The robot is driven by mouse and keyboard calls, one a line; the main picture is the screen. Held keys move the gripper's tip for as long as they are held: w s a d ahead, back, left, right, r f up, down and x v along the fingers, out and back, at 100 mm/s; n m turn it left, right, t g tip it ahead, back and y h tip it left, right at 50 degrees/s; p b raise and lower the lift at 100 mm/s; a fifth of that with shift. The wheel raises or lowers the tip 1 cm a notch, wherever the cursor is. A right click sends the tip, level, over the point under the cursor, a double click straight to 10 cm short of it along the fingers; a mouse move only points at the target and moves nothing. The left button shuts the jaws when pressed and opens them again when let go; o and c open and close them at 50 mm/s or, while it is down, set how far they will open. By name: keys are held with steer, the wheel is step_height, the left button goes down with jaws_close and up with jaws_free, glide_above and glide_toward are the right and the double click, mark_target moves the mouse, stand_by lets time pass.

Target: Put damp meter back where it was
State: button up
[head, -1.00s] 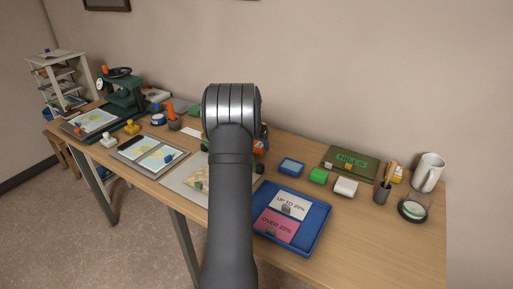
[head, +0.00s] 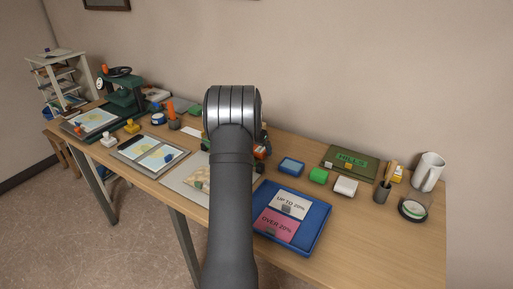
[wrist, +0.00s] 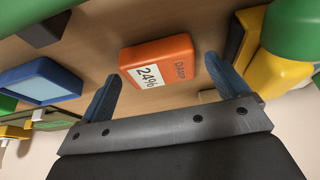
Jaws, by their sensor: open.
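The damp meter (wrist: 157,58) is an orange box with a white "24%" label and the word "Damp". In the wrist view it lies on the wooden table, ahead of and roughly between my fingertips. My gripper (wrist: 163,72) is open, one blue-grey finger on each side, with nothing visibly held. In the head view my arm hides the gripper. A small orange patch (head: 262,152), seemingly the damp meter, shows at the arm's right edge; the rest is hidden.
A blue tray (head: 319,238) holds cards "UP TO 20%" and "OVER 20%". A blue box (head: 291,166), green block (head: 318,175) and white block (head: 345,186) stand behind it. In the wrist view, yellow (wrist: 268,65) and green (wrist: 292,30) things stand close to the right finger.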

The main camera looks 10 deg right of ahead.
steer(key=v, duration=1.2)
steer(key=shift+f, duration=0.1)
steer(key=x, duration=1.1)
steer(key=shift+w+d+f, duration=0.1)
steer(key=shift+f, duration=0.15)
steer(key=shift+w+d, duration=0.1)
steer(key=shift+w, duration=0.05)
steer(key=shift+r, duration=1.65)
steer(key=shift+f, duration=0.1)
